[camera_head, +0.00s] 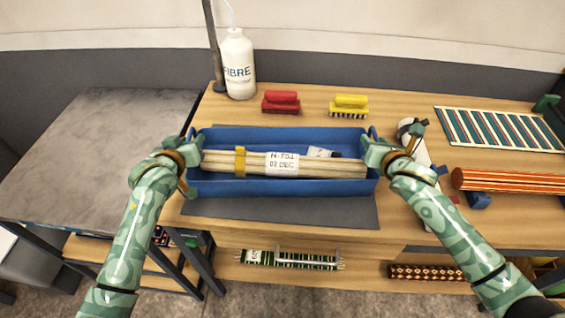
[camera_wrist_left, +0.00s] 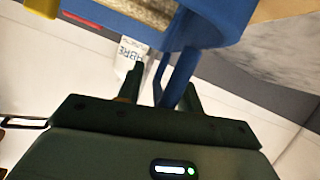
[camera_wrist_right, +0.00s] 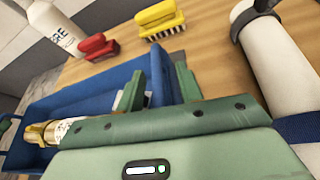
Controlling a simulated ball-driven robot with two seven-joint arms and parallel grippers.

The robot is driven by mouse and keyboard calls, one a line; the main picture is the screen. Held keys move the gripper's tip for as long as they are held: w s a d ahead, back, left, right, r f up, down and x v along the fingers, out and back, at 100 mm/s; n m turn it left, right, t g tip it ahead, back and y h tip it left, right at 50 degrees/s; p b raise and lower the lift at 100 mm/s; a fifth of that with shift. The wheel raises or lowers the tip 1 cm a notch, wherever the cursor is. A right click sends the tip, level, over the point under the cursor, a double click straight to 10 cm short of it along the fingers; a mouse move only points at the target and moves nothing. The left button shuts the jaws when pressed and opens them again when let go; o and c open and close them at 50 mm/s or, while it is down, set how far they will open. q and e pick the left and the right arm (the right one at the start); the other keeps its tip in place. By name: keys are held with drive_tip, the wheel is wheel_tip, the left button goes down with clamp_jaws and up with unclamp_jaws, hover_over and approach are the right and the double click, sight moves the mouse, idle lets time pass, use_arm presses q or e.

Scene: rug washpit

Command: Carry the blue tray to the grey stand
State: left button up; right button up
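The blue tray (camera_head: 275,188) stands upright on a dark grey mat on the wooden bench. In it lie a bundle of pale sticks (camera_head: 215,163) with a yellow band and white label, and a small dark item with a label. My left gripper (camera_head: 188,158) is at the tray's left end; in the left wrist view its fingers (camera_wrist_left: 163,88) stand apart on both sides of the blue handle (camera_wrist_left: 181,72). My right gripper (camera_head: 376,152) is at the right end; its fingers (camera_wrist_right: 160,88) stand apart with blue between them. The grey table (camera_head: 95,145), possibly the grey stand, is at left.
A white bottle (camera_head: 236,65), a red brush (camera_head: 281,101) and a yellow brush (camera_head: 349,105) stand behind the tray. A striped mat (camera_head: 498,130) and an orange roll (camera_head: 510,180) lie to the right. The grey tabletop is clear; a gap separates it from the bench.

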use_arm(q)
clamp_jaws()
use_arm(e)
clamp_jaws()
use_arm(q)
drive_tip(key=shift+r, duration=0.2)
use_arm(e)
drive_tip(key=shift+r, duration=0.2)
